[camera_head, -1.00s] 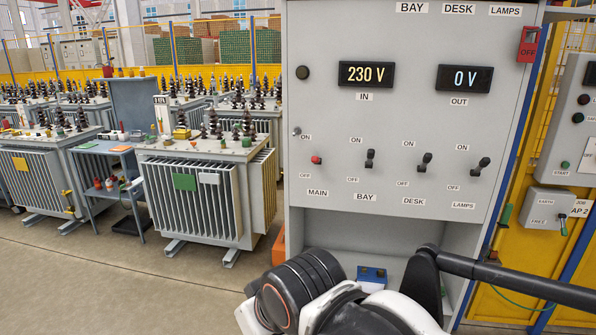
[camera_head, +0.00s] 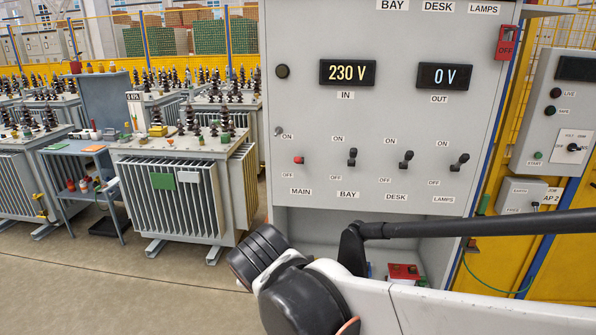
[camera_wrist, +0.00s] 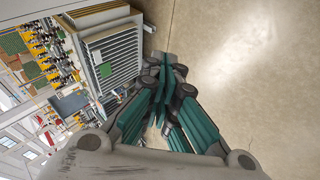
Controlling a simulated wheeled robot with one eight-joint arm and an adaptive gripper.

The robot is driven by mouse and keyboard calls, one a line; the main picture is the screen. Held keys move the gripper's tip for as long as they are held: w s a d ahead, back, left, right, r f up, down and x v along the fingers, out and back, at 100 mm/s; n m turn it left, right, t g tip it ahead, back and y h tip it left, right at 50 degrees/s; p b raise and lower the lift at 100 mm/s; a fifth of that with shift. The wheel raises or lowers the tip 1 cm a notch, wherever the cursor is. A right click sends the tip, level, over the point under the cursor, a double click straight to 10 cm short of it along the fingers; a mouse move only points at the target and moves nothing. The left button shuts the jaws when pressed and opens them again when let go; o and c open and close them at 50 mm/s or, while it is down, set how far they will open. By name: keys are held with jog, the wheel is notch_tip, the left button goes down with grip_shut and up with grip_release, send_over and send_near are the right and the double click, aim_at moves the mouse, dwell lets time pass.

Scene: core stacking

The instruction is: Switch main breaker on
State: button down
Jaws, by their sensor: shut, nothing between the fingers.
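The MAIN switch (camera_head: 298,160), with a small red tip, is at the left of the switch row on the grey panel (camera_head: 420,120). The IN display (camera_head: 347,73) reads 230 V and the OUT display (camera_head: 445,77) reads 0 V. My gripper (camera_wrist: 166,72) shows in the wrist view, its teal-sided fingers together and empty over bare floor, away from the panel. I cannot pick out its fingertips in the head view.
Black-tipped BAY (camera_head: 352,157), DESK (camera_head: 406,159) and LAMPS (camera_head: 460,162) switches continue the row. A red OFF tag (camera_head: 507,42) hangs at the panel's upper right. A red-topped box (camera_head: 403,272) sits in the recess below. A transformer (camera_head: 185,185) stands left; open floor lies in front.

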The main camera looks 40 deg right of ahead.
aim_at(299, 160)
jog(key=w+d+r+n+h, duration=0.2)
jog(key=w+d+n, duration=0.3)
jog(key=d, duration=0.3)
jog(key=w+d+r+n+t+h, duration=0.1)
jog(key=w+d+r+n+h, duration=0.2)
jog(key=w+d+n, duration=0.2)
jog(key=w+d+r+n+t+h, duration=0.1)
jog(key=w+d+r+n+h, duration=0.1)
jog(key=w+d+n, duration=0.3)
jog(key=shift+w+d+r+n+h+p, duration=0.2)
jog(key=shift+d+n+h+p, duration=0.25)
jog(key=shift+d+n, duration=2.1)
jog(key=shift+d+f+m, duration=0.1)
jog(key=shift+d+m, duration=0.85)
